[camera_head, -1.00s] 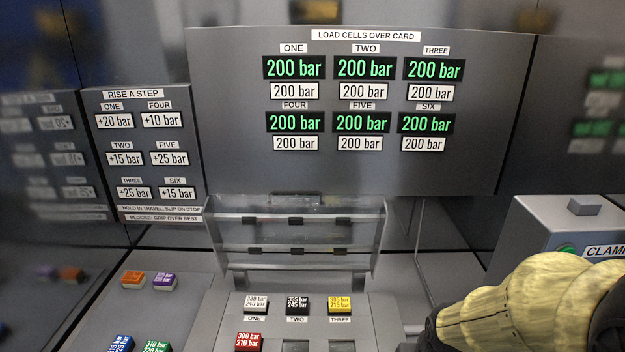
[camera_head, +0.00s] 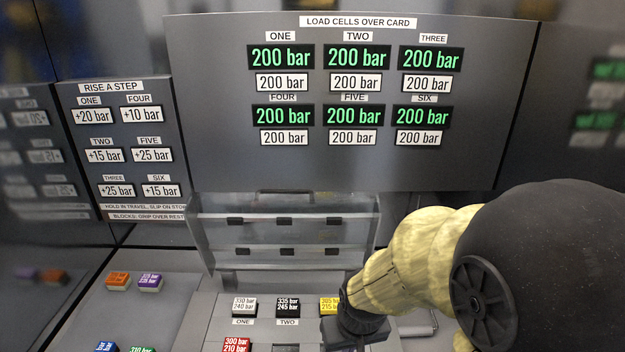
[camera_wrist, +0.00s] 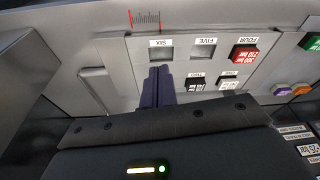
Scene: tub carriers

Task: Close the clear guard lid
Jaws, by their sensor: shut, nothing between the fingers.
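The clear guard lid (camera_head: 285,238) stands raised at the back of the block deck, below the large display panel. It is a see-through panel with several small dark clips showing on or through it. My gripper (camera_wrist: 158,80) is shut and empty. In the wrist view its dark fingers lie together over the deck, near the SIX label and its empty socket. In the head view my gripper's wrist end shows at the bottom, in front of the lid's right side and beside the yellow block (camera_head: 330,306). The fingertips are hidden or out of frame there.
The deck holds a white block (camera_head: 244,307), a black block (camera_head: 288,307) and a red block (camera_head: 236,345). The FIVE socket (camera_wrist: 203,53) is empty. Orange (camera_head: 118,281) and purple (camera_head: 149,282) blocks lie on the left surface. A grey display panel (camera_head: 220,165) rises behind the lid.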

